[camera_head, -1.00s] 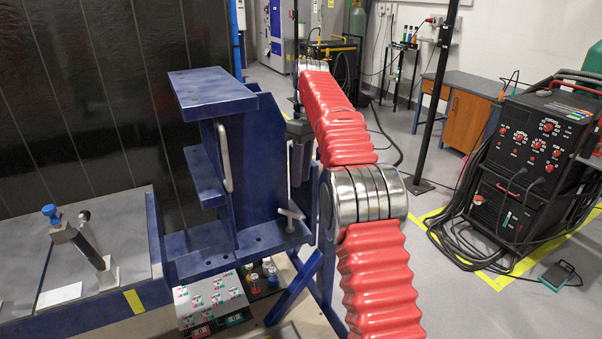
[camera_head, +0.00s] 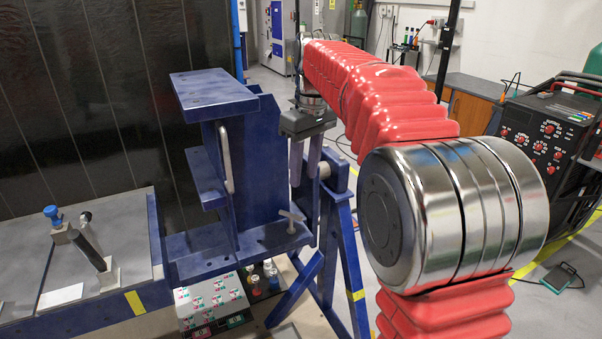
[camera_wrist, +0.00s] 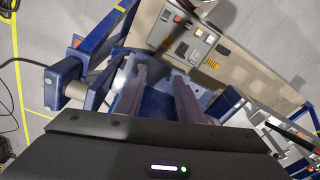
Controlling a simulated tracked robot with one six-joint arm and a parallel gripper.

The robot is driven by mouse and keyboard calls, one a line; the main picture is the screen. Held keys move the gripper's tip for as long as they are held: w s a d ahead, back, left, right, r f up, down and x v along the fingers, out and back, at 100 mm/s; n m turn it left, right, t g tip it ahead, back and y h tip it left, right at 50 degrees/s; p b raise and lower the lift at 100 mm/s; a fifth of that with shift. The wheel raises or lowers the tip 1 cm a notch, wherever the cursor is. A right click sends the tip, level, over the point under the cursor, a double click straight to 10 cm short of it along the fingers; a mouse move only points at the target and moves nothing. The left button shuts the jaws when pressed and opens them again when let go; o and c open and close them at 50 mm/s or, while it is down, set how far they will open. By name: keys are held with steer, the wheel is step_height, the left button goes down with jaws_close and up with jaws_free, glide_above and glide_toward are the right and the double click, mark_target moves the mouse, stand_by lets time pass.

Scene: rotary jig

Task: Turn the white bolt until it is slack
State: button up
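The white bolt appears to be the pale T-handled bolt (camera_head: 291,217) standing on the lower plate of the blue jig (camera_head: 240,180) in the head view. My gripper (camera_head: 304,183) points downward just above and behind that bolt, to the right of the jig's upright. Its two grey fingers are apart with nothing seen between them, and they do not appear to touch the bolt. In the wrist view my gripper (camera_wrist: 161,75) also shows a clear gap between the fingers, over blue jig parts. I cannot make out the bolt there.
A pale curved handle (camera_head: 225,157) is on the jig's side. A blue stand leg (camera_head: 349,260) and a pale pivot (camera_head: 324,170) are close to my fingers. A control panel (camera_head: 213,302) sits below. A bench (camera_head: 95,240) is at left, a black welding machine (camera_head: 540,145) at right.

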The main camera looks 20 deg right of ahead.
steer(key=s+a+f+m+t, duration=0.1)
steer(key=s+f, duration=0.4)
steer(key=s, duration=0.9)
steer(key=s+a+f+m+t+h, duration=0.1)
steer(key=s+f+m+t, duration=0.2)
steer(key=s, duration=1.1)
step_height(320, 180, down, 2)
steer(key=shift+s+f+m+t, duration=0.15)
steer(key=shift+m+t, duration=0.25)
steer(key=shift+m, duration=0.7)
steer(key=shift+s+a, duration=0.1)
